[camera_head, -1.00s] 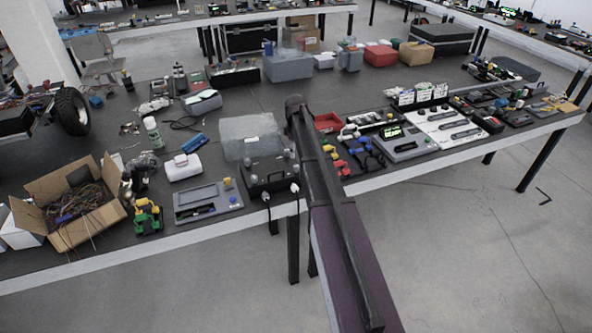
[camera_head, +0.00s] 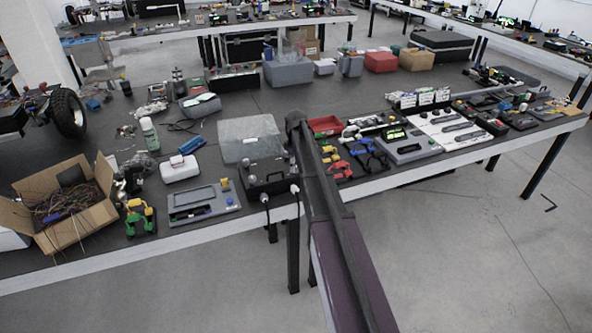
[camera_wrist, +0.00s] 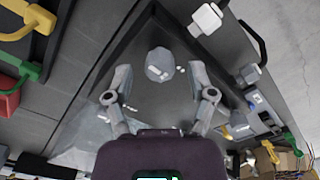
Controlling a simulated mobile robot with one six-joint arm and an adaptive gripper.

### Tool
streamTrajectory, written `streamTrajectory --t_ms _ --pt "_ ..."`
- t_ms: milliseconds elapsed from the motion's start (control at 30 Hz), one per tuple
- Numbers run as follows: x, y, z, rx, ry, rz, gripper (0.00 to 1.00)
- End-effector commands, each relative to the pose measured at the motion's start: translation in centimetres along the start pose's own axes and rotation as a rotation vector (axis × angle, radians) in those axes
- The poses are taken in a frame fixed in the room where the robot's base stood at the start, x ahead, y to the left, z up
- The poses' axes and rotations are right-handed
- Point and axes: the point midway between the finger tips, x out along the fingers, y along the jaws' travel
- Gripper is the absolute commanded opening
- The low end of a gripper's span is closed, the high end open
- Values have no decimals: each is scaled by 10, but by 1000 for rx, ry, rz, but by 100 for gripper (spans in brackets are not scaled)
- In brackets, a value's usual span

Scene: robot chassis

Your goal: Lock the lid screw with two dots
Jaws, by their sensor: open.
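A round grey screw knob (camera_wrist: 160,62) with small pale marks sits on the dark lid (camera_wrist: 150,100) in the wrist view. My gripper (camera_wrist: 159,72) is open, with one finger on each side of this knob and visible gaps between. A second pale knob (camera_wrist: 206,19) stands at the upper right, and another (camera_wrist: 250,73) lies further right. I cannot clearly read how many dots each has. In the head view the black box (camera_head: 272,187) with knobs on top stands at the table's front edge. My gripper is hidden there behind my arm.
A grey translucent case (camera_head: 248,138) stands behind the black box. A grey panel device (camera_head: 203,203) lies left of it. A red tray (camera_head: 324,125) and red and blue clamps lie to its right. An open cardboard box (camera_head: 75,212) stands at the far left.

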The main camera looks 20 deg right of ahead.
Motion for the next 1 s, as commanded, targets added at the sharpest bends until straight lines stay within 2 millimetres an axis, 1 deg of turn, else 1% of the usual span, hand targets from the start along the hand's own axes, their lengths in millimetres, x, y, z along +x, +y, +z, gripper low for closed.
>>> streamTrajectory --t_ms 33,100,500,533,567,600,667,700,733,767,1000 --pt "4 0 0 0 0 0 71" --pt "5 0 0 0 0 0 71" --pt "6 0 0 0 0 0 71" --pt "6 0 0 0 0 0 66" --pt "6 0 0 0 0 0 57" --pt "6 0 0 0 0 0 45" --pt "6 0 0 0 0 0 27" --pt "6 0 0 0 0 0 15" --pt "6 0 0 0 0 0 6" --pt "6 0 0 0 0 0 0" --pt "6 0 0 4 0 0 0"
